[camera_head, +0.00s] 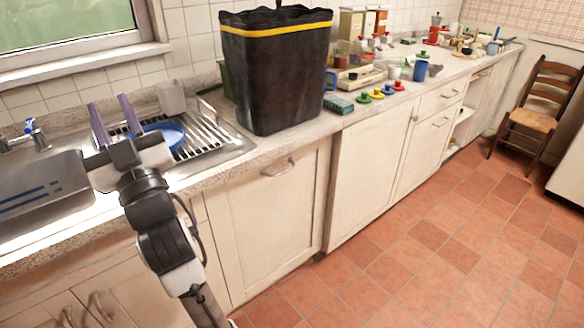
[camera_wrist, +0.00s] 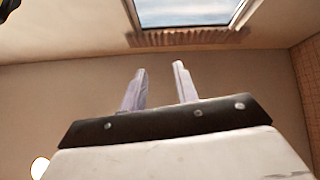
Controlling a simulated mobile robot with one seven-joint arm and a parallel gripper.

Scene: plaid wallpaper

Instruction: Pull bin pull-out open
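A cream cabinet front (camera_head: 265,215) below the counter, between the sink and the wider doors, has a metal handle (camera_head: 280,168) near its top edge. It looks like the bin pull-out and sits flush, closed. My gripper (camera_head: 108,101) is up over the sink area, left of and above that front, well apart from the handle. Its two purple-grey fingers point up and stand apart with nothing between them. In the wrist view my gripper (camera_wrist: 159,68) also shows a clear gap, facing wall and ceiling. The cabinet front is out of the wrist view.
A black bin with a yellow band (camera_head: 275,75) stands on the counter above the front. A blue bowl (camera_head: 162,135) sits on the drainer by the sink (camera_head: 40,190). Many small items crowd the counter further right. The tiled floor (camera_head: 400,260) before the cabinets is clear; a wooden chair (camera_head: 540,105) stands far right.

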